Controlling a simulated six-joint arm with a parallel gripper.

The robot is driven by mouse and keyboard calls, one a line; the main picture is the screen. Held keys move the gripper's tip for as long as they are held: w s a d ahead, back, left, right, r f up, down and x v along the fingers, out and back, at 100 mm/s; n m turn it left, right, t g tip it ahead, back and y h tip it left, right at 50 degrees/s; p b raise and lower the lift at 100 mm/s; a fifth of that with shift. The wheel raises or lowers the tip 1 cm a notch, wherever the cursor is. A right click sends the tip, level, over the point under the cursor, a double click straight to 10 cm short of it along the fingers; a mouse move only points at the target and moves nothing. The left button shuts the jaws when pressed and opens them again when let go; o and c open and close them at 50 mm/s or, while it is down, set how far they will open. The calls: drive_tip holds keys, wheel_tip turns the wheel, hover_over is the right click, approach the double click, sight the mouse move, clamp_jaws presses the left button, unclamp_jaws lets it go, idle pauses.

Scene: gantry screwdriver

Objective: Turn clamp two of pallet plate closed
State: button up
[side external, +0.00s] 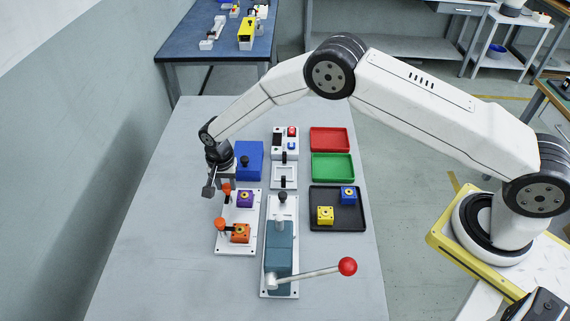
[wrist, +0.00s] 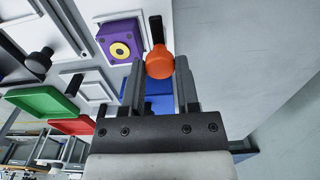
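The white pallet plate (side external: 248,212) lies on the grey table. It carries a purple block (side external: 245,199) at its far end and an orange block (side external: 240,233) at its near end. Each block has a clamp with an orange knob beside it: the far knob (side external: 227,188) and the near knob (side external: 220,224). No label shows which is clamp two. My gripper (side external: 214,187) is at the far knob. In the wrist view, that knob (wrist: 160,63) sits between my open fingertips (wrist: 159,68), with a narrow gap on each side. The purple block (wrist: 120,42) is to its left.
A blue box (side external: 250,158) stands just behind the plate. A teal lever press (side external: 279,246) with a red-balled handle stands to the right. Red (side external: 329,138), green (side external: 332,166) and black (side external: 318,224) trays lie further right. The table's left side is clear.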

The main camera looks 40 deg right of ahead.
clamp_jaws()
drive_tip(key=shift+n, duration=0.4)
drive_tip(key=n, duration=0.6)
drive_tip(key=shift+n, duration=0.4)
drive_tip(key=n, duration=0.5)
drive_tip(key=shift+n, duration=0.3)
drive_tip(key=n, duration=0.4)
drive_tip(key=shift+n, duration=0.4)
drive_tip(key=shift+f, duration=0.1)
